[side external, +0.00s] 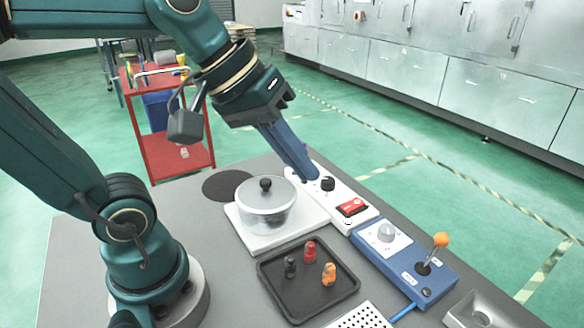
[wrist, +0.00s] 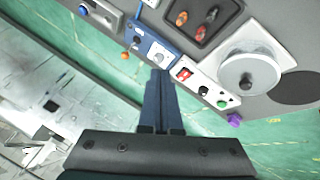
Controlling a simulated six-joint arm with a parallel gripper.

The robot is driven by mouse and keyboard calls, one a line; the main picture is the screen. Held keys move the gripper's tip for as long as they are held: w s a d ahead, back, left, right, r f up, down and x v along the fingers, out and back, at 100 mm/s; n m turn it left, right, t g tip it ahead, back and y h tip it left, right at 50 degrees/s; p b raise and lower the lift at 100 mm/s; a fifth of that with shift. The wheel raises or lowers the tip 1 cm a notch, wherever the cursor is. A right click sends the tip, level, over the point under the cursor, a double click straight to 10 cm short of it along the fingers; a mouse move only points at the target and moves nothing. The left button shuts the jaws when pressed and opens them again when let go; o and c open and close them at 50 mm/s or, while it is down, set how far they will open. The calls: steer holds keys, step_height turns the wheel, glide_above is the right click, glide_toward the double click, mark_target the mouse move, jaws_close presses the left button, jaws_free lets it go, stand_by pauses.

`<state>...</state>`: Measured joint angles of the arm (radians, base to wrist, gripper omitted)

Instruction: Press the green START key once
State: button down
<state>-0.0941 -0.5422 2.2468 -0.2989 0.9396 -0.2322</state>
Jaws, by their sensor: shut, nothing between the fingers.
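The green START key (wrist: 222,104) is a small round button on a white control panel (wrist: 194,83) in the wrist view, between a black knob (wrist: 203,91) and a purple knob (wrist: 235,118). In the side view the key is hidden behind my fingers. My gripper (side external: 311,177) is shut and empty, pointing down at the far end of the white panel, just left of the black knob (side external: 328,184). I cannot tell whether the tips touch anything. In the wrist view my gripper (wrist: 160,71) shows its tips left of the key, overlapping the panel's edge area.
A red rocker switch (side external: 352,208) is on the same panel. A blue box (side external: 405,262) with an orange-topped joystick (side external: 440,240) adjoins it. A lidded glass pot (side external: 266,205) stands beside the panel. A black tray (side external: 308,280) holds several small parts.

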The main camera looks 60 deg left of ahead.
steer(key=w+a+r+n+t+h, duration=0.1)
steer(key=w+a+n, duration=0.4)
steer(key=w, duration=0.3)
steer(key=w+a+r+n+h, duration=0.1)
steer(key=w+a+n, duration=0.45)
steer(key=w, duration=0.25)
steer(key=w+a+f+n+t, duration=0.1)
steer(key=a+f+n, duration=0.5)
steer(key=a, duration=0.8)
step_height(320, 180, down, 2)
steer(key=shift+a+f+n, duration=0.2)
steer(key=shift+a+n, duration=0.15)
steer(key=shift+a, duration=0.05)
steer(key=shift+f, duration=4.45)
steer(key=shift+f, duration=0.4)
